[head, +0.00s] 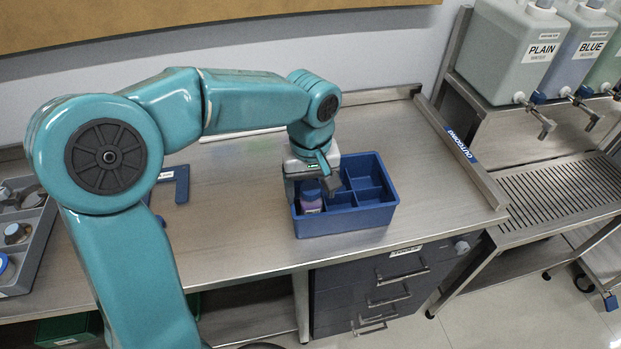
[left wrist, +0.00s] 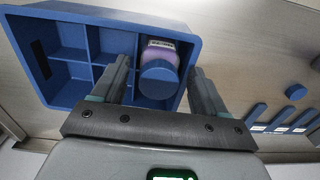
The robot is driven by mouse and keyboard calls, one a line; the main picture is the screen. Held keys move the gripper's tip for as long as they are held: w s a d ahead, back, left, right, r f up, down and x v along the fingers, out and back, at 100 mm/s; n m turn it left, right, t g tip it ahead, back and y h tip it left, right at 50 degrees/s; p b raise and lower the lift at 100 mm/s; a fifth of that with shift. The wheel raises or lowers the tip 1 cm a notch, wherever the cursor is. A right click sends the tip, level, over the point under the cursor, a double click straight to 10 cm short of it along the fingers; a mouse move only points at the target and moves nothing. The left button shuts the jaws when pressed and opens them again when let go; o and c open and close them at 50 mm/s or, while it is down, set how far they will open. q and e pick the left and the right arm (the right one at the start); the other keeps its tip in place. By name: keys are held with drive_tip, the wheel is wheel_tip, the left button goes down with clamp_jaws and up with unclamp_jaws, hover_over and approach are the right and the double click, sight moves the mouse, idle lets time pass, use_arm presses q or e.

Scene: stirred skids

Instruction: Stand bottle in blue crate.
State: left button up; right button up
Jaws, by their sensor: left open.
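The blue crate (head: 345,222) stands on the steel bench and is split into several compartments; it also shows in the left wrist view (left wrist: 68,18). A bottle with a blue cap (left wrist: 159,82), a pale label and purple contents is in a corner compartment of the crate. The bottle also shows in the head view (head: 311,199), partly beside my gripper. My left gripper (head: 322,190) is over the crate. In the left wrist view its two fingers (left wrist: 160,88) are apart, one on each side of the bottle, with gaps between. My right gripper is not in view.
A grey tray (head: 38,243) with several capped containers is at the left. A blue slotted holder (head: 181,183) lies behind my arm. At the right are a raised rail (head: 460,150), a drain grate (head: 560,190) and large tanks (head: 512,50) with taps. The bench right of the crate is clear.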

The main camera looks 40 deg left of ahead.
use_arm(q)
wheel_tip(320, 180, up, 13)
drive_tip(key=p, duration=0.2)
idle(0.6)
